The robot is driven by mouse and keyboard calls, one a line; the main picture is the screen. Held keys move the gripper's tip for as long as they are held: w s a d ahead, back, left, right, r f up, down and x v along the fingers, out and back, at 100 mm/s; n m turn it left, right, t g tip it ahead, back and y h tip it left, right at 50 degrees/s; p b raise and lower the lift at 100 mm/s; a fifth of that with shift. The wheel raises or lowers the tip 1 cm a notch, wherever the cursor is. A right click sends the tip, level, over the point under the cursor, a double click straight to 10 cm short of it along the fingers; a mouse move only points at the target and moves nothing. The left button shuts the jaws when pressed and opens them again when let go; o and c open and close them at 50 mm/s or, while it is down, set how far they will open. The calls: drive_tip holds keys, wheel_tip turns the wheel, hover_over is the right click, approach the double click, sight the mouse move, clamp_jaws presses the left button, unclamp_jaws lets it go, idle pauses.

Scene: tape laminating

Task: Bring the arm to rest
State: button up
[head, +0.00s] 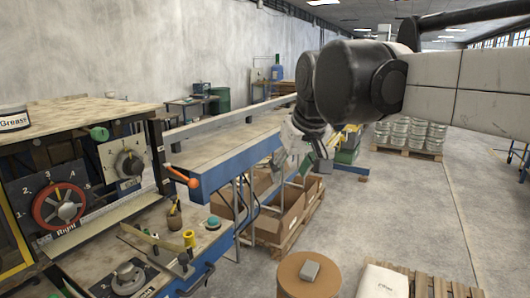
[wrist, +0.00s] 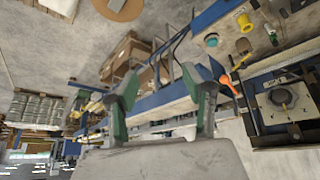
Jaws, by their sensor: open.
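My arm reaches in from the right in the head view, high above the floor. My gripper (head: 318,160) hangs below its end, small and partly merged with the clutter behind it. In the wrist view, my gripper (wrist: 162,78) shows two green-and-grey fingers spread apart with nothing between them. In the head view it appears in front of the blue-edged bench (head: 228,172) and the cardboard boxes (head: 278,218). I see no contact with either.
A machine panel with a red dial (head: 60,207) and an orange-tipped lever (head: 180,176) stands at left. A round brown top (head: 302,285) carries a grey block. Stacked tins (head: 408,134) stand on a pallet behind. Open floor lies at right.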

drive_tip(key=s+d+f+m+b, duration=0.1)
drive_tip(key=s+d+f, duration=0.3)
drive_tip(key=s+f, duration=0.2)
drive_tip(key=s+d+f+m+t+h+b, duration=0.1)
drive_tip(key=s+d+f, duration=0.4)
drive_tip(key=f, duration=0.5)
drive_tip(key=s+d+f+m+b, duration=0.2)
drive_tip(key=s+d+f, duration=0.3)
drive_tip(key=s+f, duration=0.3)
drive_tip(key=shift+s+d+h+b, duration=0.25)
drive_tip(key=shift+s+h+b, duration=0.2)
drive_tip(key=shift+s, duration=0.25)
drive_tip(key=shift+t, duration=0.3)
